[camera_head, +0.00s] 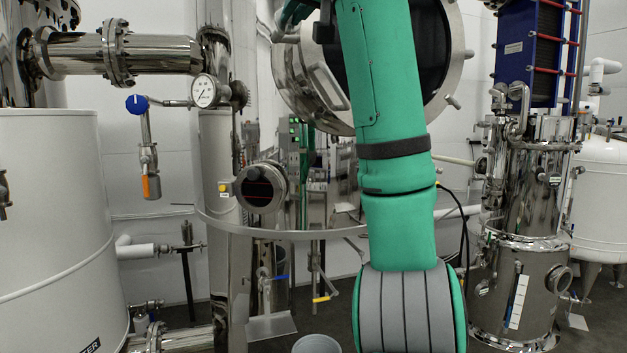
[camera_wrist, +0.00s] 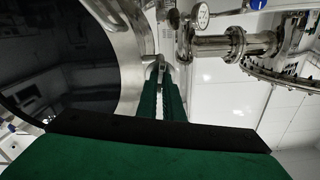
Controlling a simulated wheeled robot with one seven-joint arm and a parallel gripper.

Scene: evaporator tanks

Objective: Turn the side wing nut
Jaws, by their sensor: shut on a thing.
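The side wing nut (camera_wrist: 156,62) is a small silver metal piece at the rim of the round hatch (camera_wrist: 128,50) in the wrist view. My gripper (camera_wrist: 160,84) has its two green fingers closed together on it, and the fingers partly hide it. In the head view, the polished hatch (camera_head: 290,75) with its dark opening is at the top middle. My green arm crosses in front of it. My gripper is at the upper left of the hatch there, near the top edge, and the wing nut cannot be made out clearly.
A steel flanged pipe (camera_head: 140,52) and a pressure gauge (camera_head: 204,91) stand left of the hatch. A blue-handled valve (camera_head: 137,104) hangs nearby. A white tank (camera_head: 50,200) fills the left. A steel vessel (camera_head: 515,285) stands at right. A curved rail runs below the hatch.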

